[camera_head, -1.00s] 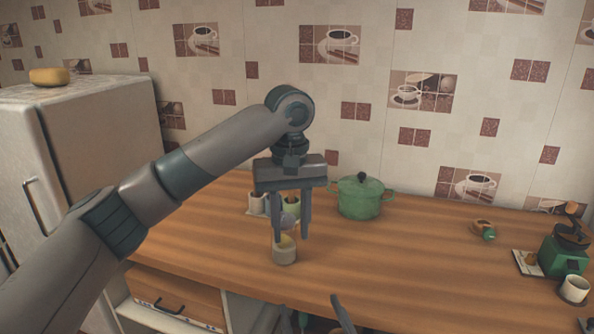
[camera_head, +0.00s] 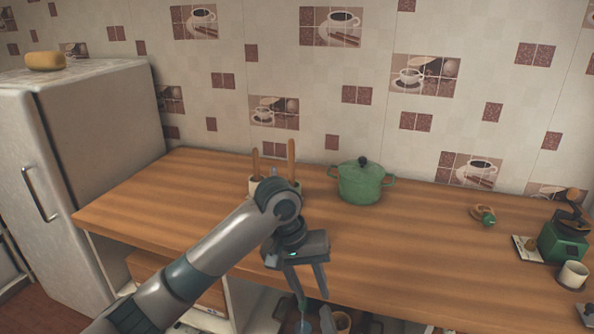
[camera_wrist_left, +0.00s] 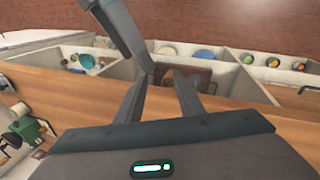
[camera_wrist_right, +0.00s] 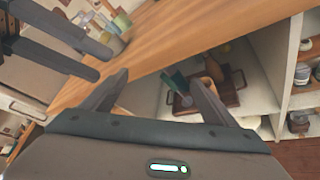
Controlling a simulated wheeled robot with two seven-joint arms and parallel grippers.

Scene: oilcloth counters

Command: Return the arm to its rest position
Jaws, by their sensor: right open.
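My left gripper (camera_head: 308,284) hangs just past the counter's front edge in the head view, fingers pointing down. Its fingers (camera_wrist_left: 160,97) are apart with nothing between them in the left wrist view. My right gripper's fingers (camera_wrist_right: 160,88) are apart and empty in the right wrist view, in front of the open shelves. In the head view only a tip of it seems to show at the bottom edge. The two grippers are close together: dark fingers of the other gripper show at the upper left of the right wrist view.
The wooden counter (camera_head: 400,250) holds a green pot (camera_head: 361,182), crocks with wooden utensils (camera_head: 291,165), a green grinder (camera_head: 563,240) and a white cup (camera_head: 572,275). A fridge (camera_head: 100,130) stands at left. Open shelves with dishes (camera_wrist_left: 205,56) lie below the counter.

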